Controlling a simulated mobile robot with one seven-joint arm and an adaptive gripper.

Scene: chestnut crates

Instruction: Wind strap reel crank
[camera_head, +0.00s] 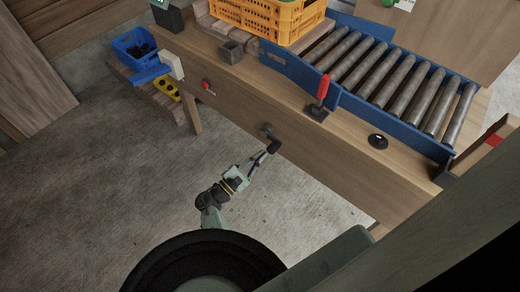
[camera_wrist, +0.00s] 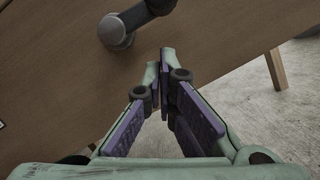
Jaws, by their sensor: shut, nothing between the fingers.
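The dark grey crank (camera_head: 267,131) is mounted on the wooden front face of the bench. Its darker grip (camera_head: 274,146) points down and right in the head view. In the wrist view the crank's round hub (camera_wrist: 115,31) and arm show at the top, cut off by the frame edge. My gripper (camera_head: 262,156) is just below and left of the grip in the head view. In the wrist view my gripper (camera_wrist: 165,62) is shut and empty, its fingertips below the crank and apart from it there. I cannot tell whether it touches the grip. No strap is distinguishable.
The bench carries a roller conveyor (camera_head: 400,85), a red-handled lever (camera_head: 323,88), a black round knob (camera_head: 377,141) and a yellow crate (camera_head: 270,20). A red button (camera_head: 206,85) is on its front. A blue bin (camera_head: 128,44) stands left. The concrete floor before the bench is clear.

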